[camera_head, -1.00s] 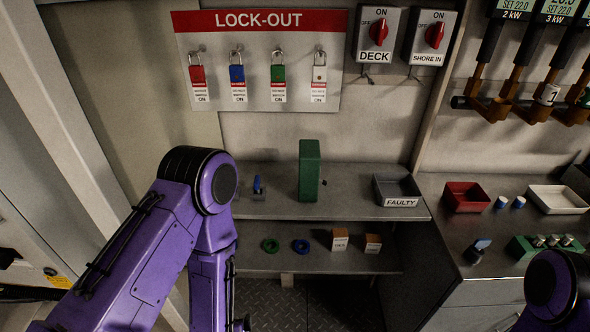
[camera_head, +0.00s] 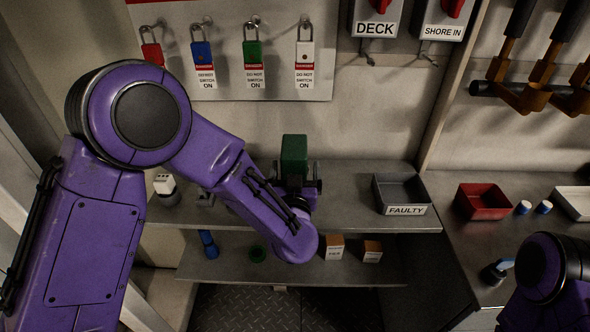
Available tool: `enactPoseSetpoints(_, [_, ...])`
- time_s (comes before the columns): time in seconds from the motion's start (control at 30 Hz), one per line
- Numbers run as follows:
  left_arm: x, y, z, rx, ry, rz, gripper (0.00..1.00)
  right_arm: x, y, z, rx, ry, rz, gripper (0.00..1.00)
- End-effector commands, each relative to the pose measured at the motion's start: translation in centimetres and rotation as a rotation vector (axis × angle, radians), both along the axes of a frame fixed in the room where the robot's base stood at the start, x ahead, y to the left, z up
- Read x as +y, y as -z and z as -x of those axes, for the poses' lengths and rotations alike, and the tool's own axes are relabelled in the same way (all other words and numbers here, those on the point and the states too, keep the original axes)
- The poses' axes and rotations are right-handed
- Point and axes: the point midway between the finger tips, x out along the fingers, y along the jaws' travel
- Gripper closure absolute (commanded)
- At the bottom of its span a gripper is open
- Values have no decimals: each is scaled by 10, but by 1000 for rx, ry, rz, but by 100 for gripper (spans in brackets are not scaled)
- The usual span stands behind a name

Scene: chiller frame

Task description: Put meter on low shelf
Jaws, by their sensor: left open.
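A green box-shaped thing (camera_head: 294,152), which I take to be the meter, stands upright on the upper shelf (camera_head: 355,212). My left gripper (camera_head: 297,187) is open, with its dark fingers on either side of the box's lower part. I cannot tell whether they touch it. My left forearm hides part of the box's base and the shelf around it. The low shelf (camera_head: 225,270) is below. My right gripper is out of view; only a right arm link shows at the lower right.
A grey FAULTY tray (camera_head: 402,195) stands on the upper shelf's right. A red tray (camera_head: 484,201) is on the right counter. Padlocks hang above.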

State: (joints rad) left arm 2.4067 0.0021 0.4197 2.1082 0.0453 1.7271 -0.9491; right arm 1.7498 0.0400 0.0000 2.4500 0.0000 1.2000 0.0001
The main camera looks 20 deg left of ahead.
Motion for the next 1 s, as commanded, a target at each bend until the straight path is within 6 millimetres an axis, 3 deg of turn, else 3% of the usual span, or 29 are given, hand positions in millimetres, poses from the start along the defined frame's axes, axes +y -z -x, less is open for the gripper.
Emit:
enactPoseSetpoints(0.13, [7,-1,-19,0,-3,2,6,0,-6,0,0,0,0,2])
enactPoseSetpoints(0.37, [8,0,-21,1,-4,1,6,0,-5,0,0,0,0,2])
enactPoseSetpoints(0.6, [8,0,-21,1,-3,1,79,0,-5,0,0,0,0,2])
enactPoseSetpoints(0.63, [8,0,-21,-1,-3,1,79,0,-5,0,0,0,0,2])
enactPoseSetpoints(0.67, [8,-1,-21,-1,-3,1,86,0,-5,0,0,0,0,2])
enactPoseSetpoints(0.87, [8,-2,-21,-2,-4,2,86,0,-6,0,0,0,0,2])
enactPoseSetpoints(1.0, [8,-16,-22,-5,-3,2,86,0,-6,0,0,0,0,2])
